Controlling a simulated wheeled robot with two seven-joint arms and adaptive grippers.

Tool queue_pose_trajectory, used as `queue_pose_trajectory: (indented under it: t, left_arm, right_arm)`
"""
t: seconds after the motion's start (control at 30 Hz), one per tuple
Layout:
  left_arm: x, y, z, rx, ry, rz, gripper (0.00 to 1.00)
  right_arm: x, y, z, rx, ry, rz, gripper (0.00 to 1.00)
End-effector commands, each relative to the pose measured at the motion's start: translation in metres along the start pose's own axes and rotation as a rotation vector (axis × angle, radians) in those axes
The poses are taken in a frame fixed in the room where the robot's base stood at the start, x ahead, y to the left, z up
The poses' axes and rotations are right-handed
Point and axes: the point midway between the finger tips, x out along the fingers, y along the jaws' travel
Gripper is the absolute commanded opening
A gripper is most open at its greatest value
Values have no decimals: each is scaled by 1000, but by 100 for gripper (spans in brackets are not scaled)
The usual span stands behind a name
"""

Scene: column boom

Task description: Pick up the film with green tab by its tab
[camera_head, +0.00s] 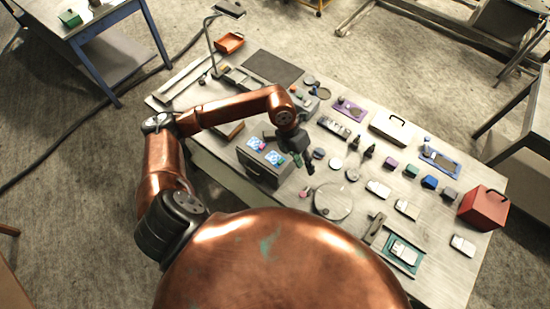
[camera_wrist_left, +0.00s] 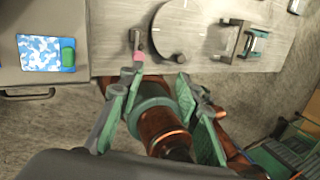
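The film with green tab (camera_head: 273,157) lies flat on top of a grey drawer box (camera_head: 254,170) on the workbench. In the left wrist view the film (camera_wrist_left: 38,52) is blue and white, with its green tab (camera_wrist_left: 68,55) at the right end. A second blue film with a pink tab (camera_head: 256,144) lies beside it in the head view. My left gripper (camera_head: 303,162) is just right of the box in the head view, apart from the film. In the left wrist view its fingers (camera_wrist_left: 158,125) are spread and empty. My right gripper is not in view.
A round disc (camera_head: 333,201) and a small pink-ended item (camera_head: 305,192) lie right of the box. The bench holds several small parts, a red box (camera_head: 483,207) and a teal tray (camera_head: 403,255). A drawer handle (camera_wrist_left: 28,93) juts from the box front.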

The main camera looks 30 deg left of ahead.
Motion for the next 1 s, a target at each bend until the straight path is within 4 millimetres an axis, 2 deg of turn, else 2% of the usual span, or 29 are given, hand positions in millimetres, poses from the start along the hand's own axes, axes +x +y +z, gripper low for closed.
queue_pose_trajectory:
  t: [0.03,0.1,0.23,0.37,0.57,0.77,0.9,1.0]
  left_arm:
    - [-10,30,1,-12,22,109,31]
    - [-20,64,-1,-34,52,227,31]
    - [-36,97,-5,-66,81,350,31]
    - [-31,108,-8,-76,93,380,31]
    - [-12,112,-10,-74,93,376,31]
    - [16,115,-15,-75,94,373,31]
    - [31,122,-15,-74,91,374,31]
    - [36,124,-16,-73,90,374,31]
  right_arm:
    - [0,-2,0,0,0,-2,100]
    - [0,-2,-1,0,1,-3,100]
    - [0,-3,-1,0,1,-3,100]
    - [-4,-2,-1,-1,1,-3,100]
    - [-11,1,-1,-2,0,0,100]
    - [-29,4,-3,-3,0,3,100]
    - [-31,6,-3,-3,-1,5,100]
    - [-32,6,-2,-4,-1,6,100]
